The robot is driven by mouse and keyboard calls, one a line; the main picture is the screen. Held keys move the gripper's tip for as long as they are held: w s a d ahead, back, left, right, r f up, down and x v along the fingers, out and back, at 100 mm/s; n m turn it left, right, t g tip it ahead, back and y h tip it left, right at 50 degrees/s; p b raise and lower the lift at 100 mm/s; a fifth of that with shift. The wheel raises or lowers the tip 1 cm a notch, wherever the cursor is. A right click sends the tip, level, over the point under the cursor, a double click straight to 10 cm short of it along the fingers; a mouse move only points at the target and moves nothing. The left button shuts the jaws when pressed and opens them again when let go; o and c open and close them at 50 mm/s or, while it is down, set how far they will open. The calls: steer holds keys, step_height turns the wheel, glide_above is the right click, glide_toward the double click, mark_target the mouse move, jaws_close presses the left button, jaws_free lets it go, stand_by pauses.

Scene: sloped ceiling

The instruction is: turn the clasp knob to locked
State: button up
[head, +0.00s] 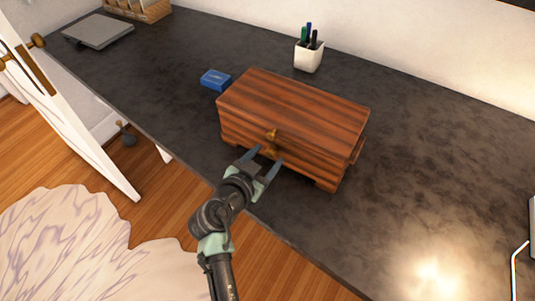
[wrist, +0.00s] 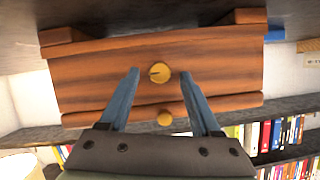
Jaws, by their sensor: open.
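A brown striped wooden box (head: 293,103) stands on the dark desk, its front facing my arm. Two brass knobs are on that front. The wrist view shows the box upside down, with its feet at the top. The round clasp knob (wrist: 160,72) has a short dark line running from its middle toward the picture's left; it also shows in the head view (head: 268,152). A smaller brass knob (wrist: 164,118) sits nearer the lid edge. My gripper (head: 265,158) is open, its fingers (wrist: 160,74) appearing on either side of the clasp knob, with visible gaps. I cannot tell contact depth.
A blue box (head: 216,80) lies at the wooden box's back left. A white pen cup (head: 308,56) stands behind it. A grey flat device (head: 98,31) is at the far left.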

steer(key=shift+w+d+f, duration=0.2)
steer(key=shift+w+d, duration=0.1)
steer(key=shift+w, duration=0.2)
jaws_close()
